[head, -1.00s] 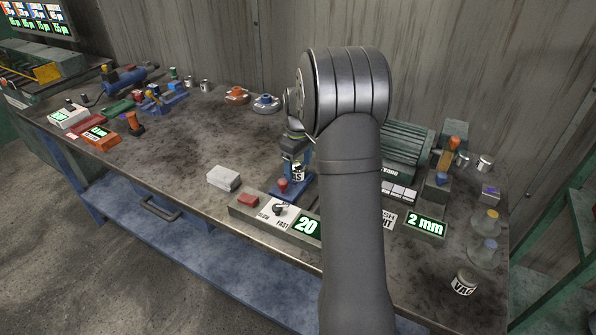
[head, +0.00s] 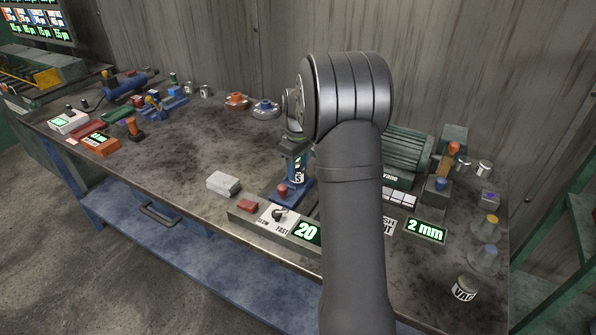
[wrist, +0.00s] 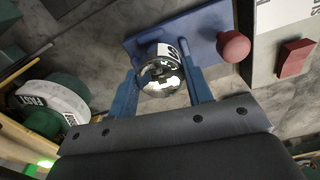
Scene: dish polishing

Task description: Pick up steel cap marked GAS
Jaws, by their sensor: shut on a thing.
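The steel cap (wrist: 158,78) is a small shiny cylinder with a white band and black lettering, only partly readable. It sits between the two blue fingers of my gripper (wrist: 161,58), which are shut on it. In the head view the cap (head: 299,178) shows as a small pale cylinder with an "S" on its label, beneath my wrist. My gripper (head: 298,163) is partly hidden there by my arm. The cap is over or at the blue fixture base (wrist: 204,28); I cannot tell whether it touches it.
A red ball knob (wrist: 233,46) stands on the blue base, close to the right finger. A speed panel (head: 277,218) with a "20" display lies in front. A grey block (head: 224,184) is to the left. A jar marked VAC (head: 464,288) stands at right.

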